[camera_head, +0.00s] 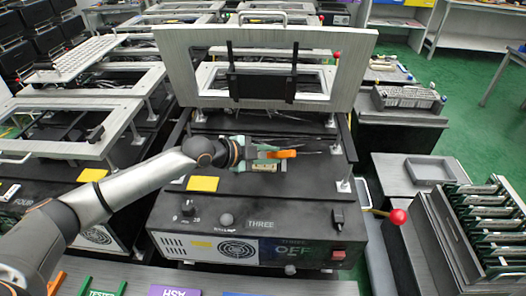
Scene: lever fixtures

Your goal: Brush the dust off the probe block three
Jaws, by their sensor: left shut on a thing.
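Station three (245,240) is a black box with "THREE" on its front and a panel reading "OFF". Its grey frame lid (180,62) stands raised at the back. A small pale block (265,167), which looks like the probe block, sits on the deck in front of my left gripper (262,153). The gripper is shut on an orange-handled tool (284,154), seemingly the brush, low over the deck just behind the block. Whether the bristles touch the block, and any dust on it, cannot be made out. My right gripper is not in view.
A red-knobbed lever (398,216) sticks out at the right of the station. A rack of green boards (483,225) and a grey tray (430,170) are further right. Station four (45,200) is at the left, partly behind my left arm. Yellow labels (203,184) lie on the deck.

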